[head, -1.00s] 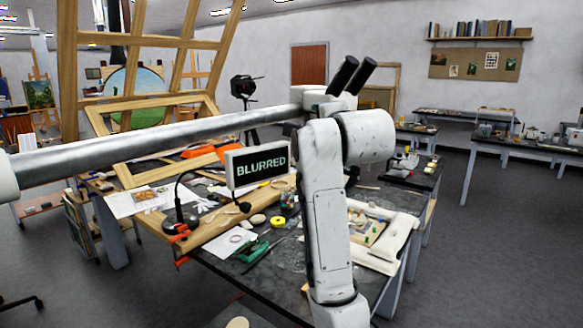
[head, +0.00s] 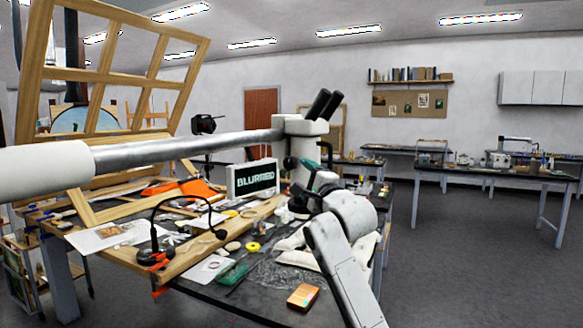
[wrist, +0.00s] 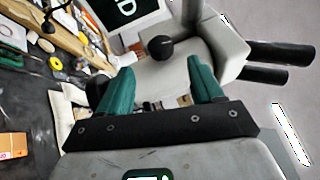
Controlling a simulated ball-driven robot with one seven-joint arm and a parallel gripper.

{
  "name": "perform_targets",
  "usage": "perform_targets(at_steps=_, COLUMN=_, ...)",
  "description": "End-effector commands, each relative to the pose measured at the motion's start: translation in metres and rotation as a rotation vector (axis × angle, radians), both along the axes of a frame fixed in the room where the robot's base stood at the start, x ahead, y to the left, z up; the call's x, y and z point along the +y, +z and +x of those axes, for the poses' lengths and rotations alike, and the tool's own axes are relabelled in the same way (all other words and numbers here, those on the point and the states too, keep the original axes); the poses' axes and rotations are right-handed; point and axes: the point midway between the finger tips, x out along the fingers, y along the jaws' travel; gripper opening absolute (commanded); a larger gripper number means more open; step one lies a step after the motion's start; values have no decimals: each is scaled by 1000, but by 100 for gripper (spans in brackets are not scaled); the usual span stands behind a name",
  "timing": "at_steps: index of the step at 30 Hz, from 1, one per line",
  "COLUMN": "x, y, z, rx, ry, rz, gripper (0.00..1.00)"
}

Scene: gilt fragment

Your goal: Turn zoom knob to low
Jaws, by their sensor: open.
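The microscope (head: 302,128) is a white head with two black eyepieces, carried on a long metal boom. A round black knob (wrist: 160,47) sticks out of its side in the wrist view, above and between my fingers. It seems to show as a small dark knob (head: 290,162) in the head view, close to my gripper. My gripper (wrist: 160,72) has two teal fingers, spread and empty, reaching toward the knob but apart from it. In the head view my gripper (head: 308,177) is just below the microscope head. I see no low or high marking.
A sign (head: 253,179) reading BLURRED stands left of the microscope. The boom (head: 170,150) crosses above. Open floor lies to the right.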

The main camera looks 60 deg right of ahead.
Motion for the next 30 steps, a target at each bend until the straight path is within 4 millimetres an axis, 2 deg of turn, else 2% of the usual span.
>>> perform_targets(at_steps=6, x=-22, y=10, z=30, rx=3, ry=-2, rz=-1, gripper=66)
perform_targets(at_steps=12, x=-35, y=14, z=50, rx=3, ry=-1, rz=-2, gripper=66)
perform_targets(at_steps=18, x=-41, y=16, z=59, rx=2, ry=-2, rz=-2, gripper=66)
perform_targets(at_steps=27, x=-42, y=15, z=60, rx=2, ry=-1, rz=-1, gripper=66)
perform_targets(at_steps=30, x=-42, y=15, z=60, rx=2, ry=-1, rz=-1, gripper=57)
